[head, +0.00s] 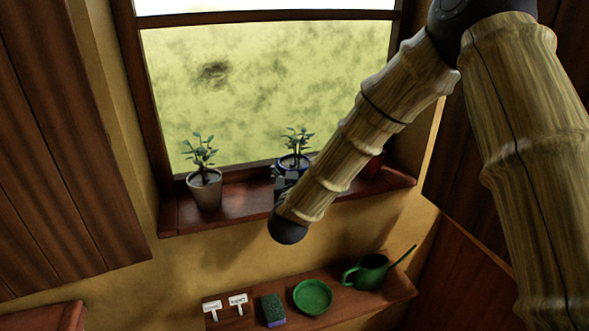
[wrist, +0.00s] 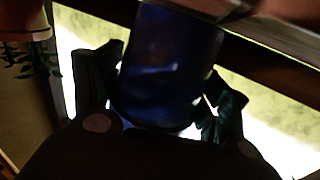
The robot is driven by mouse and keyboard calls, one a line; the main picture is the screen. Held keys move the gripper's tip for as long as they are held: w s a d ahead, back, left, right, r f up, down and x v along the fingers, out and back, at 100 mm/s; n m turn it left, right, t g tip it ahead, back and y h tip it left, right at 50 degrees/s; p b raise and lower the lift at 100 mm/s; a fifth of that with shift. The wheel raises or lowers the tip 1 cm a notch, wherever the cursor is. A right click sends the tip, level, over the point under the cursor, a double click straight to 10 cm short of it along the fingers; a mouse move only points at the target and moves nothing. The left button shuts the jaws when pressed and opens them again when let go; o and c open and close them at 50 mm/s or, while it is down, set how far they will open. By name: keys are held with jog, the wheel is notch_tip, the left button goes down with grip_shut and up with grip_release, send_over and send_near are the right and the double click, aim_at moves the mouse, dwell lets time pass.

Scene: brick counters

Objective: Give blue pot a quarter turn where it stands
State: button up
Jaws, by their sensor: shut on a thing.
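The blue pot (head: 293,160) stands on the windowsill (head: 238,203) with a small leafy plant in it. My gripper (head: 285,178) reaches it from the front, and my arm hides part of the sill to its right. In the wrist view the blue pot (wrist: 165,65) fills the space between the two dark fingers, one on each side. My gripper (wrist: 160,95) is shut on the pot. The pot looks upright in the head view. The wrist view is dark and upside down, so the exact finger contact is hard to see.
A grey pot (head: 205,190) with a plant stands left on the sill. A reddish pot (head: 374,166) is partly hidden behind my arm. The lower shelf holds white labels (head: 238,299), a sponge (head: 272,309), a green bowl (head: 313,297) and a watering can (head: 370,272). The window is behind.

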dwell(0.3)
jog(key=o, duration=1.6)
jog(key=shift+f, duration=0.1)
